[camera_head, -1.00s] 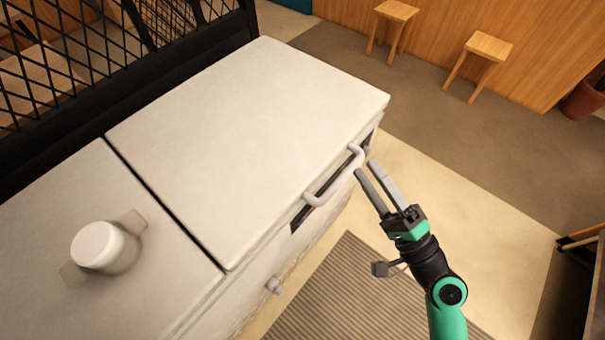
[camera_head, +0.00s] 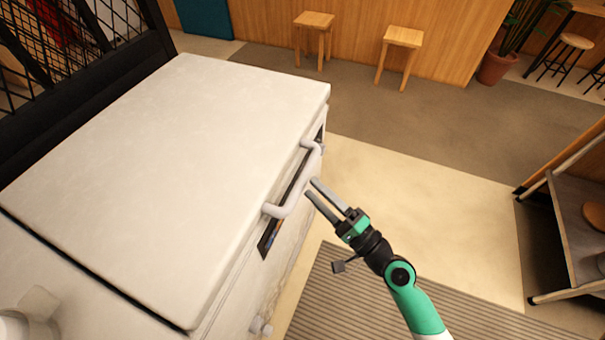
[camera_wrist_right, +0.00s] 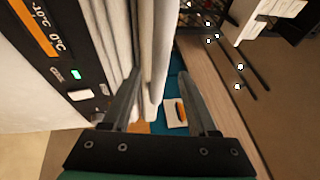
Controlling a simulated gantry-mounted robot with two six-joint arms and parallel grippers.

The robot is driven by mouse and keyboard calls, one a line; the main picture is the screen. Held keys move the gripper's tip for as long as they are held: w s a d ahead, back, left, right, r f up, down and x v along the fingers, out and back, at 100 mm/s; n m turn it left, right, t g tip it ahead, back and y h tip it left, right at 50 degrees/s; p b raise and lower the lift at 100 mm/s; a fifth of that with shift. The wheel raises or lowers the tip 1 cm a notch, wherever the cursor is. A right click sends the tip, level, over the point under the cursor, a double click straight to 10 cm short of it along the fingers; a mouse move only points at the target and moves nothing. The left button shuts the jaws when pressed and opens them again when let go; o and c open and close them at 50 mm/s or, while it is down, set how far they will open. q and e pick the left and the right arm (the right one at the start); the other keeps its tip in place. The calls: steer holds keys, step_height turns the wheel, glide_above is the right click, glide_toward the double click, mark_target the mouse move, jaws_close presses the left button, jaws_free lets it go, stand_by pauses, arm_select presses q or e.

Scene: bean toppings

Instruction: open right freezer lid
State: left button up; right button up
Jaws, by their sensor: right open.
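The right freezer lid (camera_head: 180,150) is a flat white panel that lies closed on the white chest. Its pale bar handle (camera_head: 296,192) sticks out from the front edge; the bar also shows in the wrist view (camera_wrist_right: 156,60). My right gripper (camera_head: 311,189) is open beside the middle of the handle, its fingers pointing at it. In the wrist view, the handle bar runs between the two fingers (camera_wrist_right: 160,78); I cannot tell whether they touch it. My left gripper is not in view.
A control panel (camera_wrist_right: 70,60) with a green light is on the freezer front. A knob (camera_head: 261,327) sits lower down. A white container (camera_head: 14,325) is on the left lid. A striped mat (camera_head: 335,300) lies on the floor. A metal shelf (camera_head: 570,215) stands at right.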

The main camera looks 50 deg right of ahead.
mark_target(302, 180)
steer(key=w, duration=0.4)
steer(key=shift+w+r, duration=0.4)
jaws_close()
steer(key=shift+p, duration=0.3)
stand_by(0.7)
